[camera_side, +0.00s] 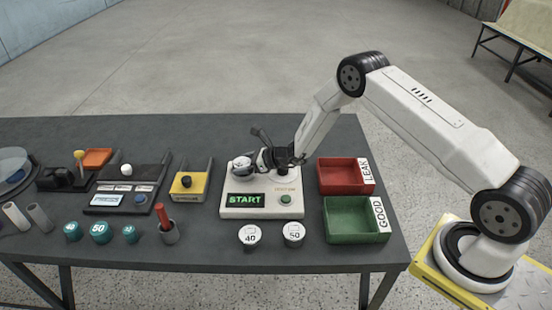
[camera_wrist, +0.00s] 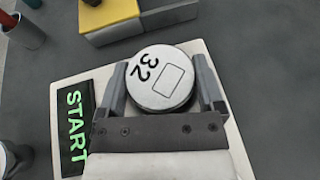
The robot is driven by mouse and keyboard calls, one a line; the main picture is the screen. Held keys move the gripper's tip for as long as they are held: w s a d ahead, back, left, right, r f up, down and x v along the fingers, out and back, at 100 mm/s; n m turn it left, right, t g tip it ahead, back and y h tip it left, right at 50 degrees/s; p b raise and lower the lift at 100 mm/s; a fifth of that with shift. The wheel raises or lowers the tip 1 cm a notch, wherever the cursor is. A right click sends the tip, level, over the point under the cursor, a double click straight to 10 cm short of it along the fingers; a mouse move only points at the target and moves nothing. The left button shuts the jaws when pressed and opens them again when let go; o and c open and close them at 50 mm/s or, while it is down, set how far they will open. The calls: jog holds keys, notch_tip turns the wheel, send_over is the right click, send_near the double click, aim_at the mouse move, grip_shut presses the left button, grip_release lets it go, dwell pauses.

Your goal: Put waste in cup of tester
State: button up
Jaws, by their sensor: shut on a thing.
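The waste marked 32 (camera_wrist: 160,78) is a round white disc. It also shows in the side view (camera_side: 240,162) over the back left of the tester. My gripper (camera_side: 250,162) is shut on it, with one finger on each side of the disc in the wrist view (camera_wrist: 161,82). The tester (camera_side: 262,212) is a white box with a green lit START display (camera_side: 245,200) and a green button (camera_side: 286,199). The tester's cup is hidden under the disc and my gripper, and I cannot tell whether the disc is in it or above it.
White discs marked 40 (camera_side: 250,236) and 50 (camera_side: 293,233) stand in front of the tester. A red LEAK tray (camera_side: 337,188) and green GOOD tray (camera_side: 345,238) are to its right. A yellow block (camera_side: 188,190) is to its left. Teal caps (camera_side: 99,232) lie further left.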

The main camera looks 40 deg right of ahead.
jog(key=shift+f, duration=0.15)
jog(key=o, duration=1.2)
jog(key=shift+v, duration=6.1)
